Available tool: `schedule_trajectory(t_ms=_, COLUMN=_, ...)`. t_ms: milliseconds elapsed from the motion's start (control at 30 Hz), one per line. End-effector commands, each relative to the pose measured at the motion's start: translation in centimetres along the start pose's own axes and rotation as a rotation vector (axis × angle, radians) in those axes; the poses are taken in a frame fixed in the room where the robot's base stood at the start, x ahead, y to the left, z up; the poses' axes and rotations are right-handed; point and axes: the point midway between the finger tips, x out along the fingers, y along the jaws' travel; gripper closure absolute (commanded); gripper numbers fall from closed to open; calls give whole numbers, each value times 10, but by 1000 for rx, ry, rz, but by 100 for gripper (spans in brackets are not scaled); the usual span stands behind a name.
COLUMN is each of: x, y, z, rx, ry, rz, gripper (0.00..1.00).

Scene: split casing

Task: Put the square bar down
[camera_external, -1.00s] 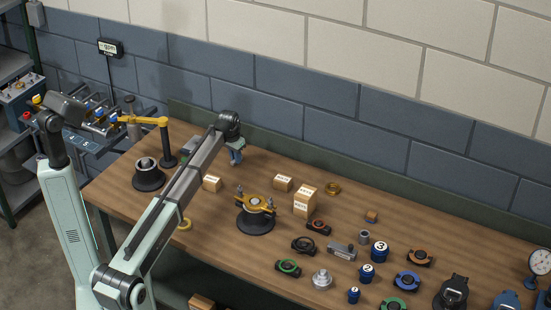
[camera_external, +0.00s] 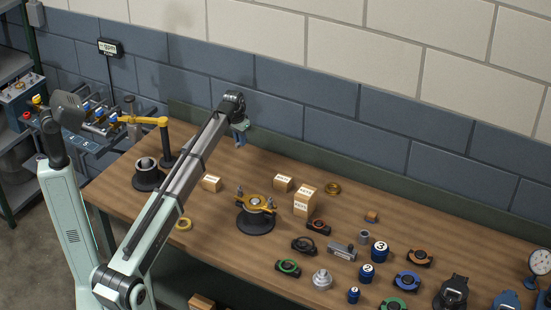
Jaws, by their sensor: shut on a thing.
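My gripper (camera_external: 240,139) is at the end of the long arm, near the back edge of the wooden table (camera_external: 215,262). It points down and shows above the table's back strip. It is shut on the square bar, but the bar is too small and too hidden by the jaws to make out. I cannot tell its tilt or its exact height above the table.
A dark round fixture with a yellow clamp (camera_external: 256,214) stands mid-table. A grey collar (camera_external: 148,176) stands left. Many small parts crowd the right. Bare wood lies front left.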

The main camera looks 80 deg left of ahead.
Motion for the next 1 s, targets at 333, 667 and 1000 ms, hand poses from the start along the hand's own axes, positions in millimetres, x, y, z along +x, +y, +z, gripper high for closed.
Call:
schedule_trajectory(t_ms=333, x=7, y=128, z=-27, rx=152, ry=-4, rz=24, gripper=100)
schedule_trajectory(t_ms=667, x=12, y=259, z=-51, rx=302, ry=-11, rz=47, gripper=100)
schedule_trajectory(t_ms=1000, x=15, y=401, z=-70, rx=455, ry=-18, rz=72, gripper=100)
